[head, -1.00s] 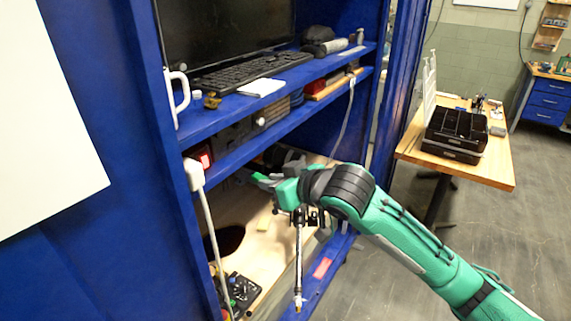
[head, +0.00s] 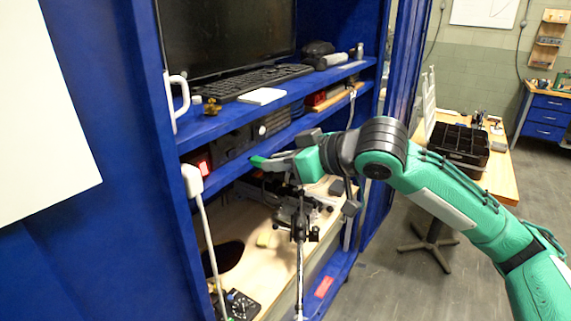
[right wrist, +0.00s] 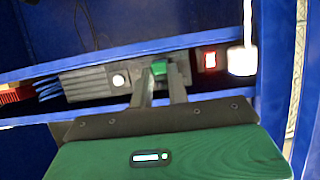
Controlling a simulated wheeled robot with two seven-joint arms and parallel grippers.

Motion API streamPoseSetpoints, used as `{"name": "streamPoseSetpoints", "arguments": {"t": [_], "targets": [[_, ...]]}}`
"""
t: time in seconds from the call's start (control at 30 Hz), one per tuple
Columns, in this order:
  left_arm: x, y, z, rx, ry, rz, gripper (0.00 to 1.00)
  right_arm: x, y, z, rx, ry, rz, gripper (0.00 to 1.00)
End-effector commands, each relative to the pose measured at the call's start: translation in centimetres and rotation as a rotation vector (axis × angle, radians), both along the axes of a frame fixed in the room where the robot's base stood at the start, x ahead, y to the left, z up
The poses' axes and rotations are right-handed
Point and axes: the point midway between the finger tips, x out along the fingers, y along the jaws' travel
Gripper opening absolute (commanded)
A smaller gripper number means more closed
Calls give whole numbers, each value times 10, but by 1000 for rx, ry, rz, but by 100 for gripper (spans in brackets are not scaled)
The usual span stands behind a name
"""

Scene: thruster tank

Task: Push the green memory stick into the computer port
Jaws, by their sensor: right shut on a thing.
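My right gripper (head: 272,162) is shut on the green memory stick (head: 257,160), which sticks out from the fingertips toward the cabinet's middle shelf. In the right wrist view the green stick (right wrist: 158,68) sits between the tips of both fingers. Behind it stands the computer (right wrist: 95,82), a dark grey box with a round light button, also in the head view (head: 236,143). The stick appears in front of the computer's face; I cannot tell whether they touch. The port itself cannot be made out. My left gripper is not in view.
A red lit switch (right wrist: 209,60) and a white plug-like block with a cord (head: 192,180) are beside the computer. Blue shelf edges (head: 240,165) run close above and below the gripper. A keyboard (head: 255,82) lies on the shelf above.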

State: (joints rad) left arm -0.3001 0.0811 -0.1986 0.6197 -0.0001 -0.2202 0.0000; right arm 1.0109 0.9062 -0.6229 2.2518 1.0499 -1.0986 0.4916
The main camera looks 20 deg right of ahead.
Motion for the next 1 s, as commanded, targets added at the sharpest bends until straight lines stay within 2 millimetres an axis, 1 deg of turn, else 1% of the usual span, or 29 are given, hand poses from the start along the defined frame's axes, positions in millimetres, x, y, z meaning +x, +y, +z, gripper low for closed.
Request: {"name": "streamPoseSetpoints", "arguments": {"t": [0.1, 0.2, 0.4, 0.63, 1.0], "targets": [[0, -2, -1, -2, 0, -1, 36, 7, 6, 0, 1, -1, 0, 0], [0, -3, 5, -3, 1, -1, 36, 12, 10, 2, 0, 2, 1, 0], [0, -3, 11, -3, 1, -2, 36, 21, 16, 1, 1, 1, 0, 0], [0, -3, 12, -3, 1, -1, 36, 25, 20, 0, 1, -1, 0, 0], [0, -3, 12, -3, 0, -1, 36, 25, 20, 0, 0, 0, -1, 0]]}}
